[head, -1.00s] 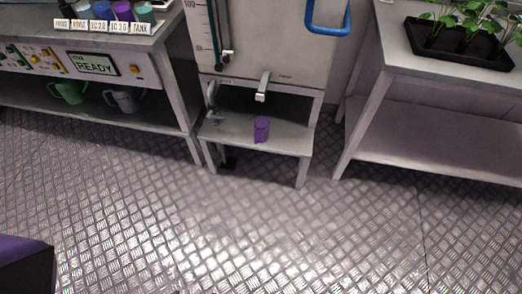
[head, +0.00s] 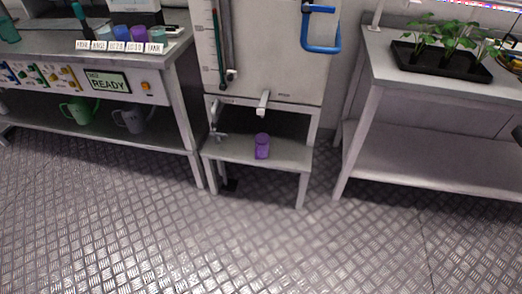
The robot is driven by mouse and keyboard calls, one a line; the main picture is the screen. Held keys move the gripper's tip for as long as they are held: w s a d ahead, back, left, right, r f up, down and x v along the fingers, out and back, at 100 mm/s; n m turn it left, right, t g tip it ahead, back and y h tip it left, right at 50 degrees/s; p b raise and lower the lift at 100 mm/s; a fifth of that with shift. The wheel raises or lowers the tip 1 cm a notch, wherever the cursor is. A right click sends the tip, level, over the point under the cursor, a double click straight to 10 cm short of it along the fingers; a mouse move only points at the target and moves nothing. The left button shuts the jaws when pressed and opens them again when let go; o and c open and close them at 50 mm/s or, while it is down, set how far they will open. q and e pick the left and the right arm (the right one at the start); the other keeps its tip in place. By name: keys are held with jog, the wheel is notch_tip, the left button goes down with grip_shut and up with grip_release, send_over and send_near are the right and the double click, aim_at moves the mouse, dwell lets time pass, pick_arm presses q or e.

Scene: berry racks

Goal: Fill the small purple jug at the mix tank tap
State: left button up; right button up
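The small purple jug (head: 262,146) stands upright on a low grey shelf (head: 230,151) under the mix tank (head: 268,60). The tank's tap (head: 263,103), a pale spout with a lever-like shape, sticks out of the tank front just above the jug, with a gap between them. I cannot see what is inside the jug, and no stream shows from the tap. Neither of my grippers can be made out. A dark shape at the right edge is too cut off to tell.
A left bench holds coloured cups (head: 122,33), a panel reading READY (head: 107,82), and a green jug (head: 79,111) and grey jug (head: 129,119) below. A right bench carries a black plant tray (head: 440,67). The patterned floor ahead is clear.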

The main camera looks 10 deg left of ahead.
pick_arm(q)
jog(key=shift+s+f, duration=0.2)
jog(key=shift+s, duration=0.1)
jog(key=c, duration=1.4)
grip_shut()
jog(key=shift+d, duration=0.1)
